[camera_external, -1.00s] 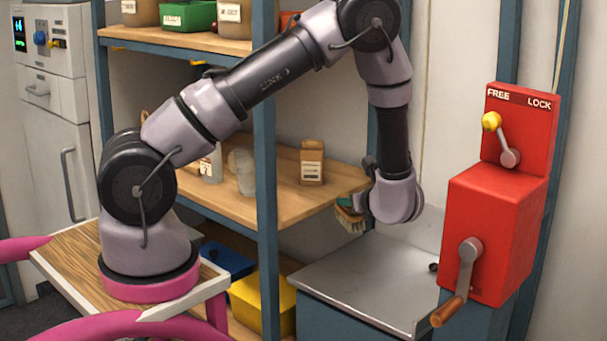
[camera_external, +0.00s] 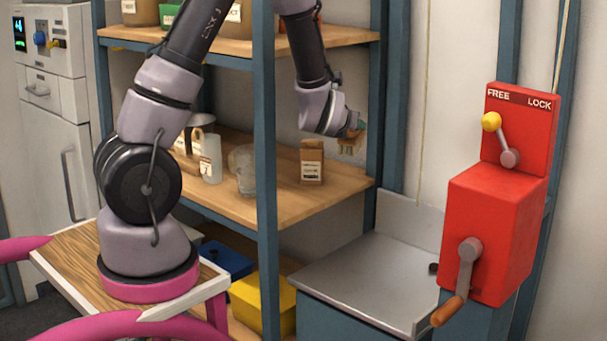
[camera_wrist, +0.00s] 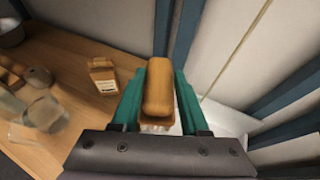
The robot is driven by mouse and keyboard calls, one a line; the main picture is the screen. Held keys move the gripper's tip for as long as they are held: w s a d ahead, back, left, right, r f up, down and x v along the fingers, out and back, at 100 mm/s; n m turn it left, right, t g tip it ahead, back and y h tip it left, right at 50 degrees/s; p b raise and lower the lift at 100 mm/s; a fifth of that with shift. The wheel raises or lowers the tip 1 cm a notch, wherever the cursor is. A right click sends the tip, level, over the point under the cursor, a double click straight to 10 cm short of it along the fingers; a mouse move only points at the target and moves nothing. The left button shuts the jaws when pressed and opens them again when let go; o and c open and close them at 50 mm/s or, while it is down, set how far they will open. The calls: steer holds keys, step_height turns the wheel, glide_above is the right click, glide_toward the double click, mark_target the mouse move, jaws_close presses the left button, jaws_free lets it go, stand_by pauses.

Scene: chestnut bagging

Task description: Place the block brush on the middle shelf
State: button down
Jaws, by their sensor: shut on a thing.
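The block brush (camera_wrist: 158,92) has a rounded brown wooden block with pale bristles below. My gripper (camera_wrist: 160,100) is shut on it, with a green finger on each side of the block. In the external view the brush (camera_external: 350,146) hangs bristles down from my gripper (camera_external: 354,130). It is above the right end of the middle shelf (camera_external: 270,205), right of a brown paper bag. A gap shows between the bristles and the shelf board. The wrist view shows the shelf board (camera_wrist: 75,130) to the left of the brush.
The brown bag (camera_external: 312,162) stands on the middle shelf, with a clear jar (camera_external: 243,170) and a white bottle (camera_external: 211,160) further left. A blue shelf post (camera_external: 265,150) stands in front. A metal tray table (camera_external: 365,275) and a red lever box (camera_external: 492,225) are at right.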

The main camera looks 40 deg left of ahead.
steer(key=s+a+f+n+g+y, duration=0.1)
steer(key=a+n+g+y, duration=0.5)
steer(key=a, duration=1.1)
steer(key=s+a+n+g+y, duration=0.1)
steer(key=a+n+g+y, duration=0.1)
steer(key=a+n+g, duration=1.25)
steer(key=w+a+f+m+t, duration=0.2)
steer(key=w+m+t, duration=0.15)
steer(key=w, duration=0.35)
steer(key=w+a+f+m+t, duration=0.1)
steer(key=w+a+m+t, duration=0.2)
steer(key=w, duration=0.4)
steer(key=shift+t, duration=0.7)
steer(key=shift+d+f, duration=0.15)
steer(key=shift+f, duration=1.6)
steer(key=shift+d+f, duration=0.15)
steer(key=shift+f, duration=1.65)
steer(key=shift+d+f, duration=0.15)
steer(key=shift+f, duration=1.6)
steer(key=shift+c, duration=2.1)
jaws_free()
steer(key=shift+f, duration=0.15)
